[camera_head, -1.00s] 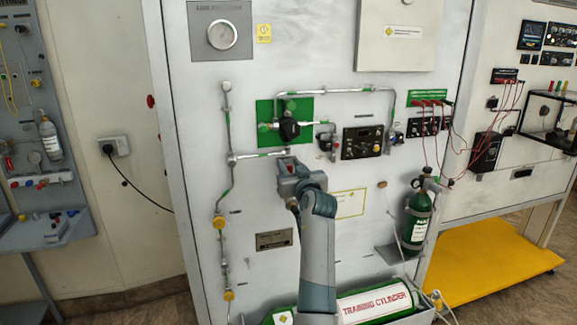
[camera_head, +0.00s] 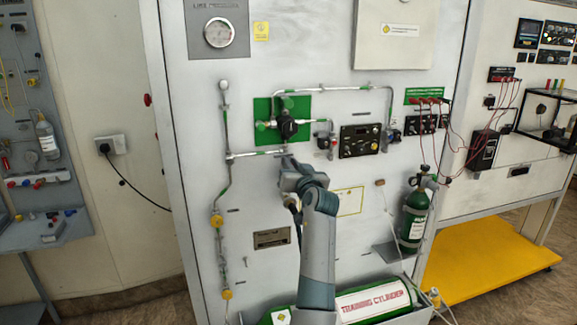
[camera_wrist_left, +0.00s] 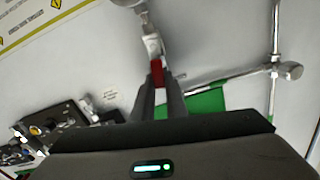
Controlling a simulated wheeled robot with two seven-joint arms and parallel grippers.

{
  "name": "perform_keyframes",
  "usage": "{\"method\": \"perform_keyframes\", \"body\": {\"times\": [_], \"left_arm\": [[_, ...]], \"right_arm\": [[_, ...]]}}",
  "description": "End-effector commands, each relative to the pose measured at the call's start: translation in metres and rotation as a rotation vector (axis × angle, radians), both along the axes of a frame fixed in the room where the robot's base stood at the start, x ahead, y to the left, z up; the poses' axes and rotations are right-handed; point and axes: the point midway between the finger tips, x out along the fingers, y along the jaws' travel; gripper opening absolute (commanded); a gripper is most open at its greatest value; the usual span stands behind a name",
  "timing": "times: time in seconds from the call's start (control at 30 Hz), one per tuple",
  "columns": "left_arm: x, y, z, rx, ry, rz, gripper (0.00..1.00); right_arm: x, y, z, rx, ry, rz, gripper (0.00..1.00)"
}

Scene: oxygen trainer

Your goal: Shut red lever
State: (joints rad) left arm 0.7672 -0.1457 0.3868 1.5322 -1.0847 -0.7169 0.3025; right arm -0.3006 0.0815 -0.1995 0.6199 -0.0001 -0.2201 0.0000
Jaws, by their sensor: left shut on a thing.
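The red lever (camera_wrist_left: 157,72) shows in the left wrist view as a short red handle below a silver fitting (camera_wrist_left: 152,45) on the panel. My left gripper (camera_wrist_left: 159,84) is shut on it, with the two dark fingers on either side of the red part. In the head view my left gripper (camera_head: 288,164) is against the white panel, just below the green plate (camera_head: 263,107) with the black knob (camera_head: 289,128). The lever is hidden there behind the gripper and wrist. My right gripper is not in view.
Metal pipes (camera_head: 229,180) with yellow fittings run down the left of the panel. A black control box (camera_head: 360,140) is right of the knob. A green bottle (camera_head: 414,218) stands lower right, and a training cylinder (camera_head: 375,304) lies at the bottom.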

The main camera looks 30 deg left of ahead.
Motion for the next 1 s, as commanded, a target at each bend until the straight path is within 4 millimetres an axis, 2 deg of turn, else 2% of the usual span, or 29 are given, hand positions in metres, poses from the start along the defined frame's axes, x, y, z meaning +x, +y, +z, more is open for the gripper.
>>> {"method": "perform_keyframes", "body": {"times": [0.47, 1.0], "left_arm": [[0.017, -0.014, -0.009, 0.282, 0.329, 0.000, 0.00], [0.030, -0.025, -0.030, 0.616, 0.721, 0.000, 0.00]], "right_arm": [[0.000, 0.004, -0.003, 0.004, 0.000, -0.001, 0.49], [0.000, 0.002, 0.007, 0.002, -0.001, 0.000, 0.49]]}}
